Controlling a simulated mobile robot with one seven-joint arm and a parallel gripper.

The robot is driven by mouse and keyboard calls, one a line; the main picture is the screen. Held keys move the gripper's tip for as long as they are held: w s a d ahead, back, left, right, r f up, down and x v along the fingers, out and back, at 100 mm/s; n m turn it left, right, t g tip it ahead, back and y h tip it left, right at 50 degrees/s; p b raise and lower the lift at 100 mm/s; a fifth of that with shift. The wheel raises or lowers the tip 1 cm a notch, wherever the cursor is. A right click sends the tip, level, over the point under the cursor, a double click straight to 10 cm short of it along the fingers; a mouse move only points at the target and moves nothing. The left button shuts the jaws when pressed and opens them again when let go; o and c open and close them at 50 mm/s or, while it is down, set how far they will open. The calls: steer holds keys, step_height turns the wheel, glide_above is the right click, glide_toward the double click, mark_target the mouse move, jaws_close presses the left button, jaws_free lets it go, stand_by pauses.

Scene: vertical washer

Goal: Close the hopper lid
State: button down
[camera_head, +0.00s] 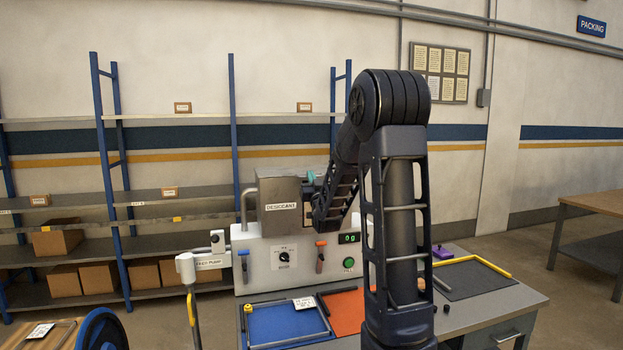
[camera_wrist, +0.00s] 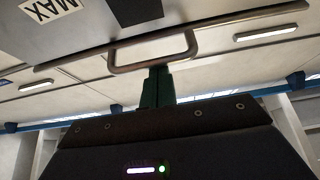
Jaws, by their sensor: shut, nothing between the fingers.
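The hopper (camera_head: 281,208) is a grey metal box marked DESICCANT on top of the white machine. In the head view my gripper (camera_head: 311,177) is beside the hopper's upper right, with its teal fingers small and partly hidden. In the wrist view the green fingers of my gripper (camera_wrist: 157,72) are shut and empty, at the lower bar of a metal loop handle (camera_wrist: 185,62). I cannot tell whether they touch it. Above the handle is a grey panel (camera_wrist: 85,28) with a MAX label, apparently the hopper lid. Its angle is unclear.
The white machine (camera_head: 262,262) has a dial, levers and a green display. A blue tray (camera_head: 280,326) and an orange mat (camera_head: 345,308) lie before it on the bench. Shelves (camera_head: 165,245) with boxes stand behind. My arm hides part of the machine's right side.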

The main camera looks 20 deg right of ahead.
steer(key=s+f+g, duration=0.4)
steer(key=s+g, duration=0.2)
steer(key=s, duration=0.7)
steer(key=s+a+f+g, duration=0.1)
steer(key=s+f+g, duration=0.3)
steer(key=s, duration=1)
steer(key=s+a+f+g, duration=0.1)
steer(key=s+f+g, duration=0.3)
steer(key=s+g, duration=0.5)
steer(key=s, duration=0.4)
steer(key=shift+s+a+f, duration=0.2)
steer(key=shift+f, duration=0.05)
steer(key=shift+w, duration=0.1)
